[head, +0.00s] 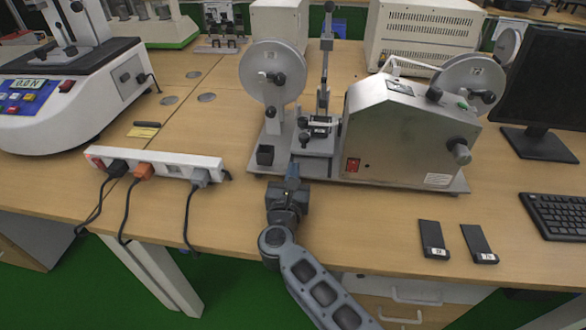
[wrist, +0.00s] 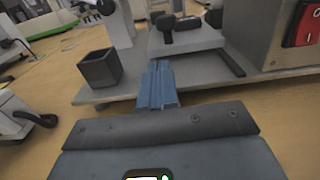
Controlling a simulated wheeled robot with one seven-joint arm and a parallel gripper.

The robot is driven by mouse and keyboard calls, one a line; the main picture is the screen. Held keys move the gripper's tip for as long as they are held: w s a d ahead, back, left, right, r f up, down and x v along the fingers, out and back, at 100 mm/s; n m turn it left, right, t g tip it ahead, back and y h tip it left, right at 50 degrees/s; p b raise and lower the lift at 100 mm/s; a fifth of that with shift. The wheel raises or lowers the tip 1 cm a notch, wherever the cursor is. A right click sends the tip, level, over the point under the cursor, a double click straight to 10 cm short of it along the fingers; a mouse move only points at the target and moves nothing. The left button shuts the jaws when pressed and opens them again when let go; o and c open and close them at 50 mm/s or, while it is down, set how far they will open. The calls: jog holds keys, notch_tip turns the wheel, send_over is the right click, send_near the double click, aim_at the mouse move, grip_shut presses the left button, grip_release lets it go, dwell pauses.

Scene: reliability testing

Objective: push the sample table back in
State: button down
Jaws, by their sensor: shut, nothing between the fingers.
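The sample table (head: 312,145) is a small grey block with a dark clamp on top. It sits in the middle of the testing machine, between the left wheel post and the metal housing. In the wrist view the sample table (wrist: 188,42) lies just beyond my fingertips. My gripper (head: 292,171) is at the machine's front edge, its blue fingers pointing at the table's front. In the wrist view my gripper (wrist: 158,66) is shut and empty. The tips look very near the table's front face; I cannot tell whether they touch.
The machine's base plate (head: 400,180) lies under the fingers. A small black open box (wrist: 100,68) stands left of them. The metal housing (head: 405,130) with a red switch (head: 352,165) is on the right. A power strip (head: 155,164) lies left; two black items (head: 433,240) lie front right.

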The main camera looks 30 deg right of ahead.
jog(key=v, duration=0.8)
jog(key=shift+s+a+b, duration=0.2)
jog(key=shift+a+b, duration=0.1)
